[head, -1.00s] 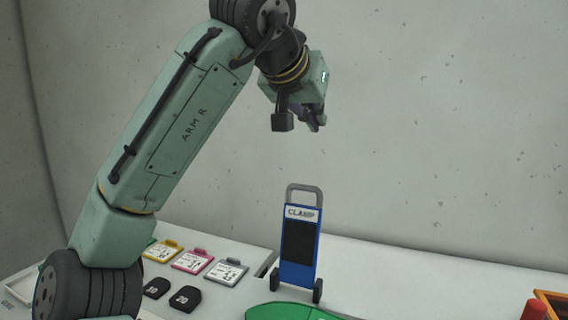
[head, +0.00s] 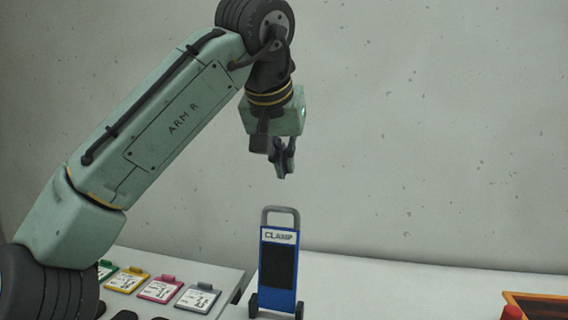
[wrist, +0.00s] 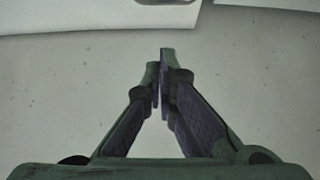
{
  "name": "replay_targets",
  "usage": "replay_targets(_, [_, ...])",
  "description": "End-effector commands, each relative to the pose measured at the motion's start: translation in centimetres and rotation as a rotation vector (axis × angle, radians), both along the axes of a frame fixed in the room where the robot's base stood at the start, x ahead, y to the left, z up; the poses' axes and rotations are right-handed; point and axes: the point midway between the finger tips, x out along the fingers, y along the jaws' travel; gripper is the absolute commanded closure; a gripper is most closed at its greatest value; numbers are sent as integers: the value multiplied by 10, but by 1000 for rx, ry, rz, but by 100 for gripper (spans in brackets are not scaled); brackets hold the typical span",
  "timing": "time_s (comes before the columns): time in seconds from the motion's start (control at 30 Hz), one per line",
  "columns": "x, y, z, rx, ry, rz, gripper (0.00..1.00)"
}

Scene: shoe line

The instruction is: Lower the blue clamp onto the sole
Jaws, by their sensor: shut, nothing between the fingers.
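The blue clamp (head: 279,269) stands upright on the white table, with a grey loop handle (head: 281,212) at its top and a dark panel on its front. My gripper (head: 284,172) is in the air above the clamp's handle, apart from it, with its fingers pointing down. In the wrist view the fingers (wrist: 162,62) meet at their tips and hold nothing. The clamp is not recognisable in the wrist view. The sole is not in view now in the head view.
Yellow (head: 127,281), pink (head: 160,289) and grey (head: 198,298) tags lie on the table at the left, with a green one (head: 106,270) beside them. An orange-rimmed tray (head: 540,302) and a red object (head: 513,312) are at the right edge.

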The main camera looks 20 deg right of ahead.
Motion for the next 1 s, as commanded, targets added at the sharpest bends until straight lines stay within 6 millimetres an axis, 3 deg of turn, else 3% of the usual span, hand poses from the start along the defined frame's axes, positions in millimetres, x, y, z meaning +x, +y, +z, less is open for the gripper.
replay_targets(0.37, [39, -26, -62, 1, 2, 1, 100])
replay_targets(0.63, [9, -5, -59, 0, -2, 2, 100])
replay_targets(1.0, [5, -3, -60, -2, 0, 2, 100])
